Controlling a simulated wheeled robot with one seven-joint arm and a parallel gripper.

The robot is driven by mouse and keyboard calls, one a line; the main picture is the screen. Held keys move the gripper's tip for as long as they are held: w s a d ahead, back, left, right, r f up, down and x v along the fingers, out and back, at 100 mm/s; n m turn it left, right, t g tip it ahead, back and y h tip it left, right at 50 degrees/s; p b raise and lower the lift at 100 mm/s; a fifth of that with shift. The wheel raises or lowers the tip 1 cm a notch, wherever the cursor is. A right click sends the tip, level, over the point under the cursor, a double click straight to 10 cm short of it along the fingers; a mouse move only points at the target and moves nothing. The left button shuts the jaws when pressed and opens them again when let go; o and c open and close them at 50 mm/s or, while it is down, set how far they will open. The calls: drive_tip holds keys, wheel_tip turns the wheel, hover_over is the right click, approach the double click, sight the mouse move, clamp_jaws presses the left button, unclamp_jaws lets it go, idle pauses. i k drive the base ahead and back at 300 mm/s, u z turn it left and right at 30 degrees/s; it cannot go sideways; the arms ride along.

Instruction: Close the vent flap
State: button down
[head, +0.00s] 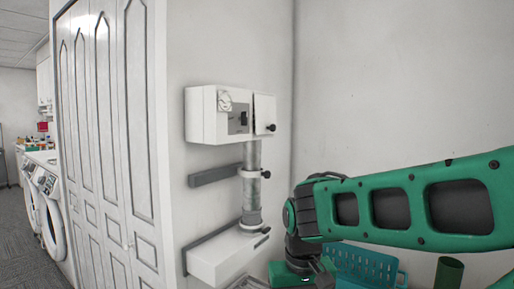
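A white wall box (208,116) hangs on the wall left of centre. A small white flap (264,110) with a black knob (272,127) is at its right front; a dark gap along its left edge makes it look ajar, but how far is unclear. Below it a grey metal pipe (252,190) with a black side knob (266,174) runs down to a lower white box (222,258). Which part is the vent flap is not certain. My gripper (318,275) is low, right of the lower box, apart from the flap. Its fingertips are too small and cut off to read.
A blue-green basket (365,265) and a dark green cylinder (448,272) sit at lower right, behind my arm. White panelled doors (108,140) and front-loading washers (42,200) are at left. The wall right of the box is bare.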

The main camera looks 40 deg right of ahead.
sight(264, 106)
drive_tip(key=z, duration=0.45)
drive_tip(key=k, duration=1.05)
drive_tip(key=z, duration=0.7)
drive_tip(key=i, duration=1.15)
drive_tip(key=z, duration=0.65)
